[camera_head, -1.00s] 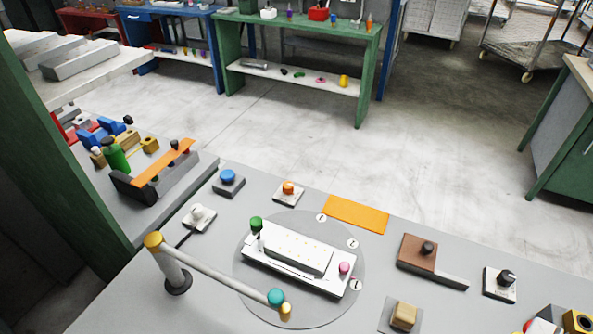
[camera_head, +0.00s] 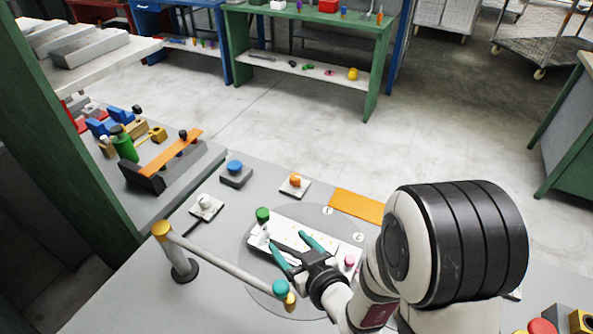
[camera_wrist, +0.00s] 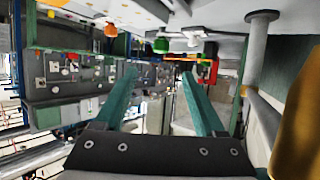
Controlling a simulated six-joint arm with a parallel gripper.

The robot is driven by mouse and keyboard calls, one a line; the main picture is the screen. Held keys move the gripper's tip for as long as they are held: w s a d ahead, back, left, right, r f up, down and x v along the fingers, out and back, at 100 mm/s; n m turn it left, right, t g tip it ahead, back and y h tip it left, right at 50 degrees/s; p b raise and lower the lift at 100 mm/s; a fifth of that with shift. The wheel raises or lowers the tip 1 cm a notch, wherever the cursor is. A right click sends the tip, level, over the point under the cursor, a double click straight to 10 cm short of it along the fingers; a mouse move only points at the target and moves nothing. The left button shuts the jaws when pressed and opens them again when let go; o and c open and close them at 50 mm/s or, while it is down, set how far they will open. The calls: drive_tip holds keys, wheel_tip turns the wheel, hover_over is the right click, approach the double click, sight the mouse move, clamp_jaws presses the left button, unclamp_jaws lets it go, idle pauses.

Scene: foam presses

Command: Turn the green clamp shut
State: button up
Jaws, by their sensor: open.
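The green clamp (camera_head: 263,215) has a round green knob and stands at the left end of a white fixture plate (camera_head: 336,245) on a grey disc. It also shows in the wrist view (camera_wrist: 161,46), which looks upside down, beyond and above the fingertips. My gripper (camera_head: 287,240) has two teal fingers, spread apart with nothing between them. It hangs over the fixture, its fingers pointing towards the clamp side, apart from the green knob. In the wrist view the gap between the fingers (camera_wrist: 158,75) is empty. My gripper and arm hide much of the fixture's middle and right.
A pink knob (camera_head: 350,261) is at the fixture's right end. A swing bar (camera_head: 225,262) with yellow and teal ends is at the front left. Blue (camera_head: 235,167) and orange (camera_head: 295,181) buttons and an orange mat (camera_head: 357,206) lie behind.

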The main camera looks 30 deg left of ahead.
sight(266, 216)
drive_tip(key=x, duration=1.6)
drive_tip(key=shift+r, duration=0.15)
clamp_jaws()
